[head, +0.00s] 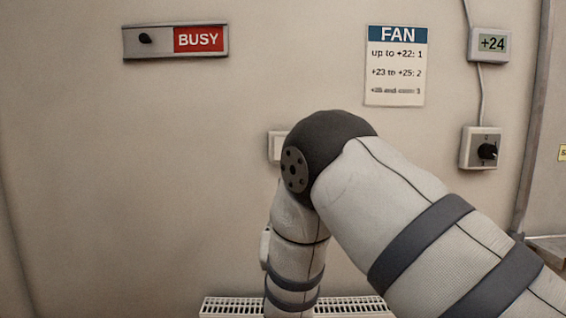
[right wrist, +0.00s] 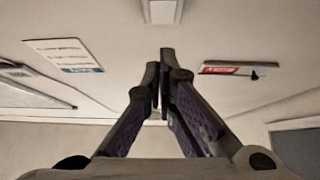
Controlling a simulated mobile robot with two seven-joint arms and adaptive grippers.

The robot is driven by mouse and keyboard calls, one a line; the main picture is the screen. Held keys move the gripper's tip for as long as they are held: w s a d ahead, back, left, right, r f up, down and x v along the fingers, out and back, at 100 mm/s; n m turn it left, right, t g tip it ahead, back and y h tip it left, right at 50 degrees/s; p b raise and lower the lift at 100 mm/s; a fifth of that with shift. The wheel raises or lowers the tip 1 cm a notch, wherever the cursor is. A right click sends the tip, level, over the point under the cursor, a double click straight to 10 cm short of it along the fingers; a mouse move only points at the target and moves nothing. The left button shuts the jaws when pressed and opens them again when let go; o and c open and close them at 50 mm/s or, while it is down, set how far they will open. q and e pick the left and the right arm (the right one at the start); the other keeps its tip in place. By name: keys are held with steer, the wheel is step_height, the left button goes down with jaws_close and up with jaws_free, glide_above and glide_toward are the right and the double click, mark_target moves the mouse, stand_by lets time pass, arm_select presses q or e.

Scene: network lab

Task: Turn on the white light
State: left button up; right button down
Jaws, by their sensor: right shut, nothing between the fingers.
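A white wall switch (head: 274,146) is in the middle of the head view, mostly hidden behind the bent joint of my right arm. In the right wrist view, a pale plate that looks like the same switch (right wrist: 162,11) is at the top edge, just beyond the fingertips. My right gripper (right wrist: 160,68) is shut and empty, its fingers pointing up the picture towards that plate. A gap to the plate shows in the picture; the true distance is hard to judge. The right gripper is out of the head view. My left gripper is in no view.
A BUSY slider sign (head: 176,40) hangs at upper left. A FAN notice (head: 395,75), a +24 display (head: 489,44) and a black rotary knob (head: 487,151) on a plate are at right. A white radiator (head: 350,306) is low on the wall. The left wall is bare.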

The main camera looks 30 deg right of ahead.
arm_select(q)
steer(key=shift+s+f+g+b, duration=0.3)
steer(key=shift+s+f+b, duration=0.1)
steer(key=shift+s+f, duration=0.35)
arm_select(e)
steer(key=w+d+r, duration=0.4)
steer(key=w+d, duration=0.1)
steer(key=w, duration=0.4)
steer(key=shift+d+r, duration=0.25)
steer(key=shift+d, duration=0.05)
